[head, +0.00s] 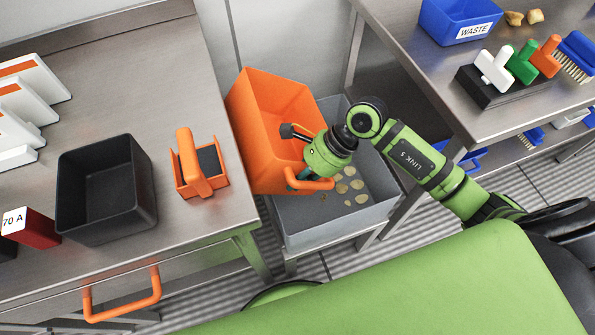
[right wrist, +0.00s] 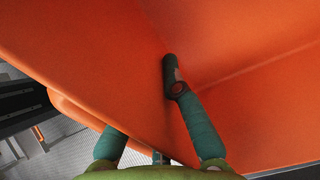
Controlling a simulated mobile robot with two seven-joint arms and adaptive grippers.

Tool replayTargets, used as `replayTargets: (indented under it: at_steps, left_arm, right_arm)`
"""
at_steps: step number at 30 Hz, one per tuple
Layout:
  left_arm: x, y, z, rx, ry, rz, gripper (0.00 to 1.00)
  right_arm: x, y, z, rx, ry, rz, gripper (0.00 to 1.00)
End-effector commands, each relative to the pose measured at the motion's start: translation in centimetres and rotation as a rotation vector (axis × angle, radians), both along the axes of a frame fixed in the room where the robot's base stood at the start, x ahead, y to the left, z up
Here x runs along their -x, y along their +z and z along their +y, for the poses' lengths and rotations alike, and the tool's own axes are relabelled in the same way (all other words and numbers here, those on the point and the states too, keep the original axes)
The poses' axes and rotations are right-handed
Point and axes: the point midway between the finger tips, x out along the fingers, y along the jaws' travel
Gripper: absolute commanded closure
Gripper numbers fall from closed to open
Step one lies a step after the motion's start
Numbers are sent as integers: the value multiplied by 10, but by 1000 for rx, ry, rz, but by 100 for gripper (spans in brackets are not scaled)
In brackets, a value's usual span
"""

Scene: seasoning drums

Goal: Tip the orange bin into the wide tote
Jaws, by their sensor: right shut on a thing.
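The orange bin (head: 259,112) hangs tilted over the wide grey tote (head: 310,233), its open side facing right and down. My right gripper (head: 290,156) is shut on the bin's wall near its handle; one finger lies inside the bin and the other outside. In the right wrist view the orange bin (right wrist: 240,85) fills most of the picture, with the wall between the fingers of the right gripper (right wrist: 145,115). Several tan round slices (head: 345,187) lie in the tote. The bin's inside shows no pieces in the parts I see. My left gripper is not in view.
The right bench (head: 410,45) holds a blue WASTE bin (head: 460,18) and brushes (head: 525,62). The tote stands in the gap between.

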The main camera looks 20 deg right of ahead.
Motion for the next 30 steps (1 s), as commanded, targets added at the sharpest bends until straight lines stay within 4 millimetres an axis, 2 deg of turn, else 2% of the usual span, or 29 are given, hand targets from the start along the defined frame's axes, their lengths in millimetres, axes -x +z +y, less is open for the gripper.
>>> replayTargets:
  at_steps: [1,9,18,30]
  left_arm:
    - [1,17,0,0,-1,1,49]
    - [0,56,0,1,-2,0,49]
    - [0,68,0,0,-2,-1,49]
    - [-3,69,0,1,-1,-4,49]
  right_arm:
    - [-1,11,2,34,1,-4,100]
    - [-1,11,3,298,1,-2,100]
    - [-2,8,-11,574,0,0,100]
    - [-1,7,-15,633,-3,1,100]
